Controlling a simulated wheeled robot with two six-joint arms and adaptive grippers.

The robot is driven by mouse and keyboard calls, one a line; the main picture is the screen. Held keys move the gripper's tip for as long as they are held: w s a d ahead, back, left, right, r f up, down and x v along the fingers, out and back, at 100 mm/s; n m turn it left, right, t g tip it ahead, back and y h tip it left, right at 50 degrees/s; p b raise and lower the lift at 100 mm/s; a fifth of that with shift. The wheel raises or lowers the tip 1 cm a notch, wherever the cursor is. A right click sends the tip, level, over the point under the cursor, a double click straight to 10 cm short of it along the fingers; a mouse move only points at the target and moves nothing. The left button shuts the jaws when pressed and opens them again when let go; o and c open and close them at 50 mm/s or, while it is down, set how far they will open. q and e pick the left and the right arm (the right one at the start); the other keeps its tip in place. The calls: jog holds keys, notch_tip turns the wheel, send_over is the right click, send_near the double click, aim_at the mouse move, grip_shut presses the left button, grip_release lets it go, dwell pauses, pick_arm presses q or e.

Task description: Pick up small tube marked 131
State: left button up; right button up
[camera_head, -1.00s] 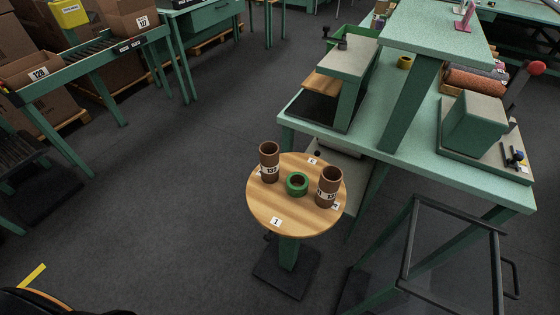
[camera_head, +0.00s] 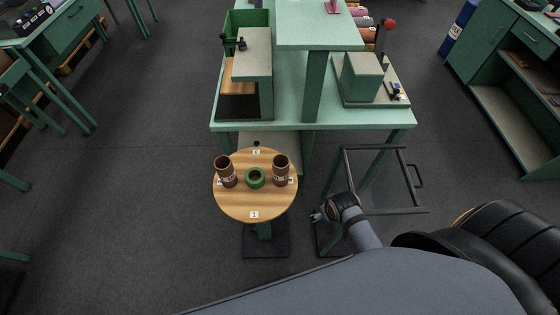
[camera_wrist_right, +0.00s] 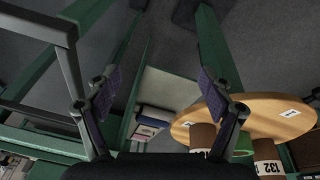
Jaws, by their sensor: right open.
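Two brown tubes stand upright on a round wooden table (camera_head: 240,208), a left tube (camera_head: 226,175) and a right tube (camera_head: 280,170). Their labels are too small to read in the head view. A green ring (camera_head: 255,178) lies between them. In the right wrist view, a tube labelled 132 (camera_wrist_right: 268,158) shows at lower right. The other tube (camera_wrist_right: 203,137) is partly hidden behind a finger, and its number is not legible. My right gripper (camera_head: 316,216) is to the right of the round table, apart from the tubes. Its fingers (camera_wrist_right: 159,80) are spread and empty. My left gripper is out of view.
A green workbench (camera_head: 350,115) stands behind the round table and carries a grey-topped machine. A dark metal frame (camera_head: 385,210) stands to the right, close to my right gripper. Open floor (camera_head: 140,220) lies left of the round table.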

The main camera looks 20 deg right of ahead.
notch_tip(320, 180, up, 18)
jog(key=w+a+m+p, duration=0.1)
jog(key=w+m+p, duration=0.1)
jog(key=p, duration=0.4)
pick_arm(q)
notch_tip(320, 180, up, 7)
pick_arm(e)
jog(key=m+g+y, duration=0.1)
jog(key=m+g, duration=0.2)
jog(key=m, duration=0.8)
send_near(282, 162)
jog(key=f, duration=0.5)
jog(key=shift+s+d, duration=0.15)
jog(key=shift+d, duration=0.1)
jog(key=shift+a, duration=0.2)
notch_tip(282, 162, down, 5)
jog(key=shift+f, duration=0.2)
jog(key=f+b, duration=0.1)
jog(key=b, duration=0.1)
jog(key=f+b, duration=0.4)
jog(key=b, duration=0.1)
jog(key=shift+w+a+f, duration=0.15)
jog(key=shift+w+f, duration=0.1)
jog(key=shift+w, duration=0.1)
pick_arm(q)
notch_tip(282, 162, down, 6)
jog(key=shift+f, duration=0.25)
pick_arm(e)
jog(key=shift+r, duration=0.2)
jog(key=shift+c, duration=0.4)
